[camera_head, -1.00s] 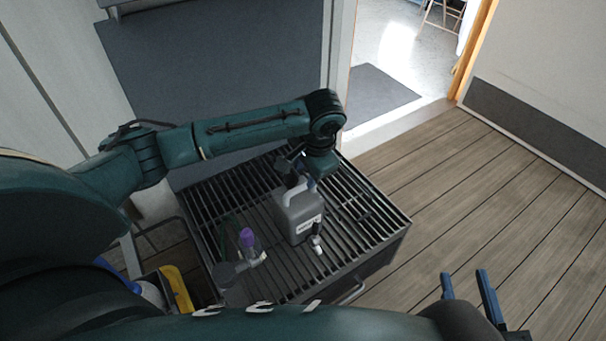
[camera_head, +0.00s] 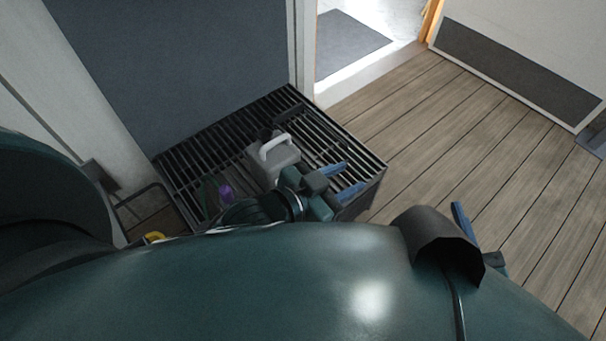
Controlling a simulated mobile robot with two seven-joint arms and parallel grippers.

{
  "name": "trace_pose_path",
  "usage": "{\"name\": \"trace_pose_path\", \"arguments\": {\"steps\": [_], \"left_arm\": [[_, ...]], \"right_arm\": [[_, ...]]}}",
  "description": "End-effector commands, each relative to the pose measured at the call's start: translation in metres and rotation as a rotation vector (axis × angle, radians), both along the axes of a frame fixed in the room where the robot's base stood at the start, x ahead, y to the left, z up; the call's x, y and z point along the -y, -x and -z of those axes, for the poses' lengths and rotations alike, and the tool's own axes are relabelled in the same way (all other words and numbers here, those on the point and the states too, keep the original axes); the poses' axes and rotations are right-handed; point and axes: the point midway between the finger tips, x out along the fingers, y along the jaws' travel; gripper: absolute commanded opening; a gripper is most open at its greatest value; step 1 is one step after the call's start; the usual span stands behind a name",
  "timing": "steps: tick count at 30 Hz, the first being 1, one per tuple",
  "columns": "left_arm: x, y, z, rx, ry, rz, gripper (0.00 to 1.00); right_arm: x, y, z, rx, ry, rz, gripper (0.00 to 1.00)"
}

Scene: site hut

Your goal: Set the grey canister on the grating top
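The grey canister (camera_head: 258,161), with a pale handle on top, stands upright on the grating top (camera_head: 218,143). My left gripper (camera_head: 338,181) is in front of it and to its right, low over the grating's front right part. Its two blue fingers are spread, with nothing between them, and point right, away from the canister. The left wrist hides the canister's lower front. My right gripper (camera_head: 474,234) is at the lower right, away from the grating. One blue finger shows; the rest is mostly hidden behind my own dark arm parts.
A purple-capped bottle (camera_head: 226,193) stands on the grating left of my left wrist, partly hidden. A bit of something yellow (camera_head: 154,238) shows at the lower left. Open plank floor (camera_head: 440,130) lies to the right.

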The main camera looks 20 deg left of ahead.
Motion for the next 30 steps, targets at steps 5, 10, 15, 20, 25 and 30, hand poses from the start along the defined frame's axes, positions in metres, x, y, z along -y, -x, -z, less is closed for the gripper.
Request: {"name": "trace_pose_path", "arguments": {"steps": [5, 10, 15, 20, 25, 30], "left_arm": [[-0.032, 0.036, -0.036, 0.213, 0.031, -0.106, 0.37], [-0.05, 0.054, -0.057, 0.33, 0.011, -0.15, 0.37], [-0.053, 0.058, -0.061, 0.358, 0.004, -0.157, 0.37], [-0.053, 0.058, -0.061, 0.356, 0.004, -0.156, 0.37], [-0.053, 0.058, -0.061, 0.355, 0.006, -0.156, 0.37], [-0.053, 0.058, -0.065, 0.345, 0.006, -0.158, 0.37]], "right_arm": [[0.0, 0.0, 0.0, 0.002, -0.001, 0.0, 0.35], [0.0, 0.0, -0.001, 0.002, -0.001, -0.001, 0.35], [0.0, 0.0, -0.001, 0.003, -0.001, -0.002, 0.35], [-0.001, 0.0, -0.001, 0.003, -0.001, -0.002, 0.35], [-0.001, 0.0, -0.001, 0.003, -0.001, -0.003, 0.35], [-0.001, 0.0, -0.005, -0.006, -0.003, -0.003, 0.35]]}}
